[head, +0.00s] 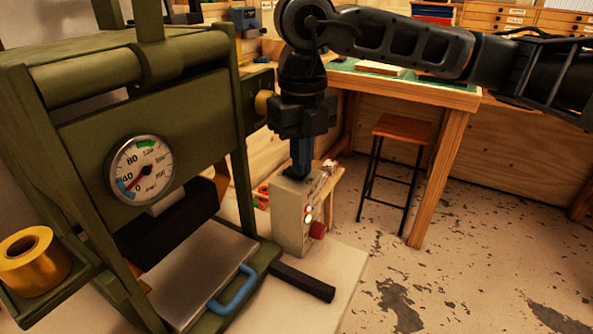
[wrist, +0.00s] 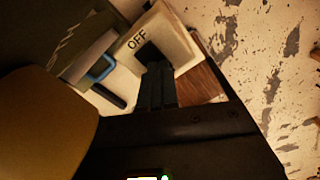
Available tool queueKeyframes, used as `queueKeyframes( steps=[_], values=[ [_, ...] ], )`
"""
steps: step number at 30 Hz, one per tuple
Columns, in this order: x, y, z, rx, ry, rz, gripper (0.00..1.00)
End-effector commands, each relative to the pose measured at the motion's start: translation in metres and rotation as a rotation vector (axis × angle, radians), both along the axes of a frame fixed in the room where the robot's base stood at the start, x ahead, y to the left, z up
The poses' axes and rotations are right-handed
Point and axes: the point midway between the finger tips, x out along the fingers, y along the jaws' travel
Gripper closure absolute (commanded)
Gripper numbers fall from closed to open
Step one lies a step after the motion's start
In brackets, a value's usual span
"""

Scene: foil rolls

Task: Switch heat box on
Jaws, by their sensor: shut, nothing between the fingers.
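The heat box (head: 290,228) is a beige box standing right of the green press, with small lit lights and a red knob (head: 318,230) on its front side. In the wrist view its top (wrist: 172,40) carries the word OFF. A dark part, perhaps the switch, shows beside that word, partly hidden by my fingers. My gripper (head: 301,172) points straight down with its tips at the top of the heat box. Its fingers (wrist: 157,80) are shut with nothing between them. I cannot tell whether they touch the switch.
The green press (head: 150,100) with a round gauge (head: 140,170) and a blue-handled plate (head: 205,280) stands close on the left. A gold foil roll (head: 33,258) lies at far left. A stool (head: 403,128) and wooden table (head: 440,95) stand behind; the floor at right is clear.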

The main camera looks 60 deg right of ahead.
Motion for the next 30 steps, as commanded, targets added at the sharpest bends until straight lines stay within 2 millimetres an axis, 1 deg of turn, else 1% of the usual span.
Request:
queueKeyframes(
  steps=[2, 5, 30],
  values=[
    [0.000, 0.000, 0.000, 0.000, 0.002, 0.000, 1.00],
    [0.000, 0.000, 0.005, 0.000, 0.002, 0.000, 1.00],
    [0.000, 0.000, 0.065, 0.000, 0.001, 0.000, 1.00]
  ],
)
